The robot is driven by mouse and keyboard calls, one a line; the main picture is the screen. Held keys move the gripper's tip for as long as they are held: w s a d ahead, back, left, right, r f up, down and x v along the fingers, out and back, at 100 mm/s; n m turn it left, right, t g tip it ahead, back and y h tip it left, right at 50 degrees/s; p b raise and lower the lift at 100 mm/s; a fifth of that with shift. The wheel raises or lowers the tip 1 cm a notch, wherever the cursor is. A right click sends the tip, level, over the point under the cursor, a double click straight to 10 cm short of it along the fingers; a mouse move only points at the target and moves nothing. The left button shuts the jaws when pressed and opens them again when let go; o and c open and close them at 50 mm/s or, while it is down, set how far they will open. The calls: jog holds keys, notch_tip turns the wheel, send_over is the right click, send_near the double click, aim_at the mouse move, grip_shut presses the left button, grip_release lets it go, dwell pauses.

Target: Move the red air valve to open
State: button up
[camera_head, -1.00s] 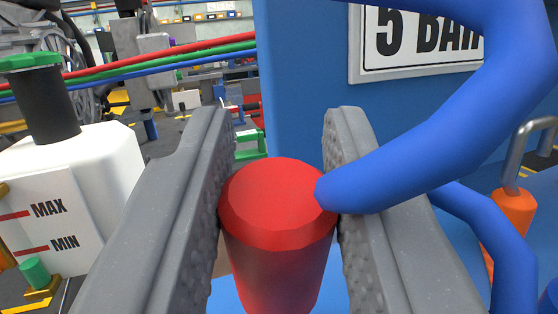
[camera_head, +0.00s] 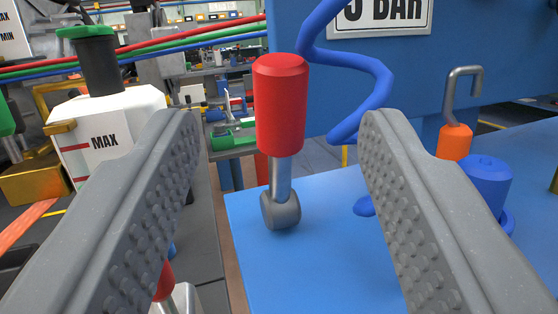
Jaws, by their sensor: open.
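The red air valve handle (camera_head: 280,105) stands upright on a metal stem above a grey round pivot (camera_head: 281,210), at the left edge of a blue surface (camera_head: 320,260). My gripper (camera_head: 280,130) is open, with one grey finger on each side of the handle and wide gaps between. The fingers do not touch the handle, which appears farther out than the fingertips. A blue coiled hose (camera_head: 375,75) hangs behind and right of the handle.
A white tank (camera_head: 105,135) marked MAX, with a black neck and green cap, stands at the left. An orange padlock-like part (camera_head: 454,141) and a blue cylinder (camera_head: 483,183) are at the right. A blue panel with a "5 BAR" sign (camera_head: 388,15) is behind.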

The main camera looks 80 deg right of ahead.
jog(key=shift+p+v, duration=0.35)
jog(key=shift+v, duration=2.1)
